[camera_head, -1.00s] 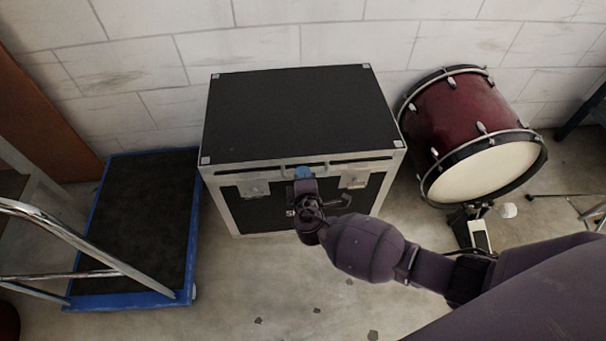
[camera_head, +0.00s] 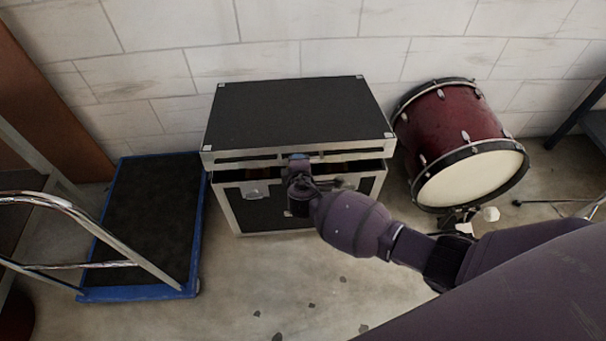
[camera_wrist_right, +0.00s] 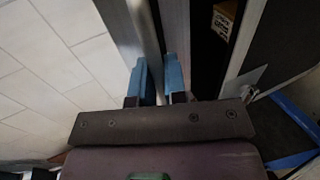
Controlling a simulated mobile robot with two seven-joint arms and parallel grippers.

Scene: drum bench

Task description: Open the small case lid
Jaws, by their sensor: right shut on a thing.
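The small case (camera_head: 262,214) is a black box with silver metal edges, standing on the floor against the wall. Its black lid (camera_head: 298,110) is raised a little at the front, with a dark gap between lid and body. My right gripper (camera_head: 299,160) is at the middle of the lid's front edge. In the right wrist view its blue fingers (camera_wrist_right: 160,78) are shut on the lid's metal edge (camera_wrist_right: 146,30). The gap shows a dark inside with a brown labelled item (camera_wrist_right: 227,18). The arm hides part of the case front. My left gripper is not in view.
A blue-edged cart (camera_head: 140,225) with a chrome handle stands left of the case. A red bass drum (camera_head: 455,140) with its pedal stands close to the right. The white block wall (camera_head: 300,40) is right behind the case. The floor in front is mostly clear.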

